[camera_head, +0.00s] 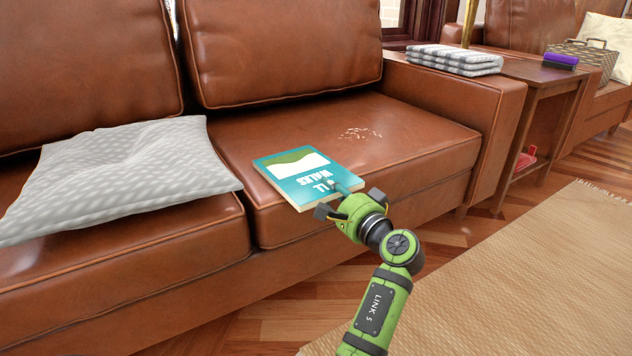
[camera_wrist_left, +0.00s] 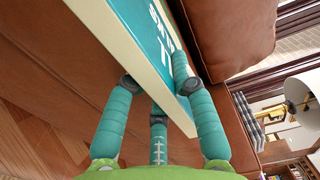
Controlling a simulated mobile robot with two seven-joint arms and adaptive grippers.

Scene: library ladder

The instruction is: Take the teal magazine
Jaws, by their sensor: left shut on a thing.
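The teal magazine (camera_head: 305,172), with a white and green cover picture and white lettering, is on the front part of the brown leather sofa seat. It looks thick, with cream page edges. My left gripper (camera_head: 338,198) is at its near right corner, shut on it. In the left wrist view the magazine (camera_wrist_left: 150,40) lies between the teal fingers (camera_wrist_left: 152,92), one on the cover side and another on the far side of the page edge. I cannot tell whether the magazine is lifted off the seat. My right gripper is not in view.
A grey cushion (camera_head: 120,175) lies on the seat to the left. Crumbs (camera_head: 360,133) are scattered behind the magazine. The sofa armrest (camera_head: 460,95) holds a folded striped blanket (camera_head: 455,58). A wooden side table (camera_head: 540,80) stands beyond it. A woven rug (camera_head: 520,270) covers the floor at right.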

